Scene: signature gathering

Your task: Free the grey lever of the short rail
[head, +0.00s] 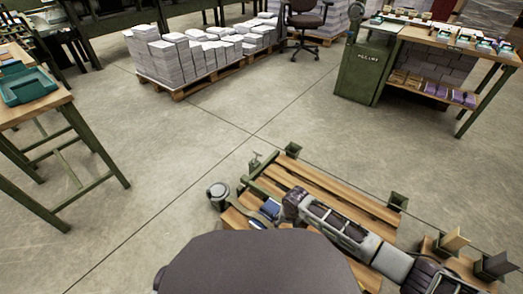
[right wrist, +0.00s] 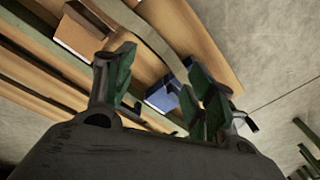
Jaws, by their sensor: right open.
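A wooden slatted stand (head: 345,202) with green edging lies low in front of me. Its short green rail (head: 264,173) runs along its left end. A small grey upright piece (head: 255,159) beside that rail looks like the lever; its setting is too small to tell. My right gripper (head: 270,208) is over the stand's left end, at the near side of the rail. In the right wrist view its two greenish fingers (right wrist: 160,78) are spread, with nothing seen held between them. I cannot make out the lever clearly there. My left gripper is not in view.
A blue block (right wrist: 164,95) and a brown block (right wrist: 84,36) lie beyond the fingers. A round grey part (head: 218,190) stands left of the stand. Green corner posts (head: 397,202) rise from its edge. A pallet of paper stacks (head: 205,80) is farther back; the floor between is clear.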

